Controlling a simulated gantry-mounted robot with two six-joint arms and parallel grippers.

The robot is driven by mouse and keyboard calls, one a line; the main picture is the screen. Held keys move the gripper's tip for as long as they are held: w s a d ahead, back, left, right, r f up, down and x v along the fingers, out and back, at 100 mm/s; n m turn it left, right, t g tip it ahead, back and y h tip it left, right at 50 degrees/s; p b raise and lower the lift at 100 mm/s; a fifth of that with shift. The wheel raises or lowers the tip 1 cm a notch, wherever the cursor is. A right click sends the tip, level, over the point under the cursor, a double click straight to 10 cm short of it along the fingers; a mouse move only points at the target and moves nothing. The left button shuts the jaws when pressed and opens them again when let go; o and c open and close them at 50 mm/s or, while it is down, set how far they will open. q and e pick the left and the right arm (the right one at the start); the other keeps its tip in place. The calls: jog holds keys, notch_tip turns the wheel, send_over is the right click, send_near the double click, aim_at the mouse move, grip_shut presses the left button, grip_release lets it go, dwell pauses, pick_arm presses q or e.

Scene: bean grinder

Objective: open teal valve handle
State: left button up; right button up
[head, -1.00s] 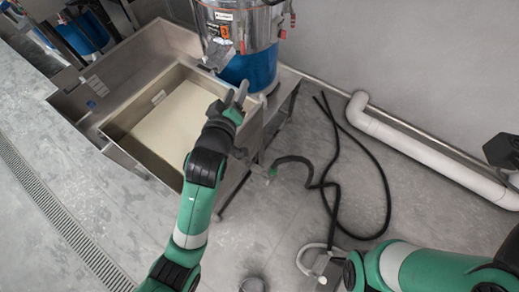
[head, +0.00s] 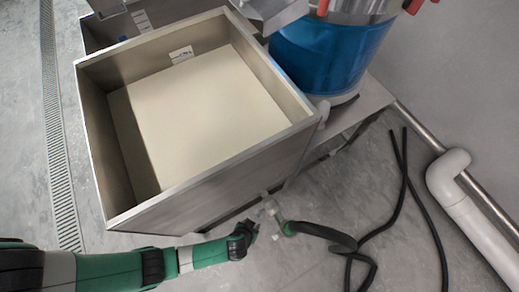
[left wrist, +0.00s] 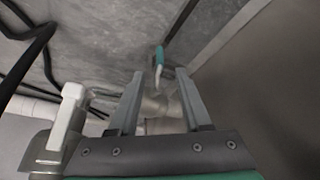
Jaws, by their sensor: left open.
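The teal valve handle (left wrist: 160,55) shows in the left wrist view as a small teal grip with a pale end, beyond my fingertips. In the head view a teal-green part (head: 290,229) shows at the valve, low beside the tank's front right corner; fine detail is too small to tell. My left gripper (head: 258,226) is just left of that valve. In the left wrist view its two fingers (left wrist: 160,75) are apart, with metal pipe fittings (left wrist: 155,105) seen between and beyond them. I cannot tell whether they touch anything. My right gripper is out of view.
A steel tank (head: 215,165) with pale contents (head: 190,105) stands above the valve. A blue drum (head: 325,60) is behind it. A white-handled metal fitting (left wrist: 68,120) is at the left of the wrist view.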

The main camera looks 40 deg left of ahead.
aim_at(258, 215)
pick_arm(q)
jog(key=b+x, duration=0.3)
jog(key=x, duration=0.1)
jog(key=b+x, duration=0.3)
jog(key=w+b+x, duration=0.1)
jog(key=b+x, duration=0.2)
jog(key=x, duration=0.1)
jog(key=shift+w+a+f, duration=0.1)
jog(key=shift+a, duration=0.05)
grip_shut()
dwell(1.1)
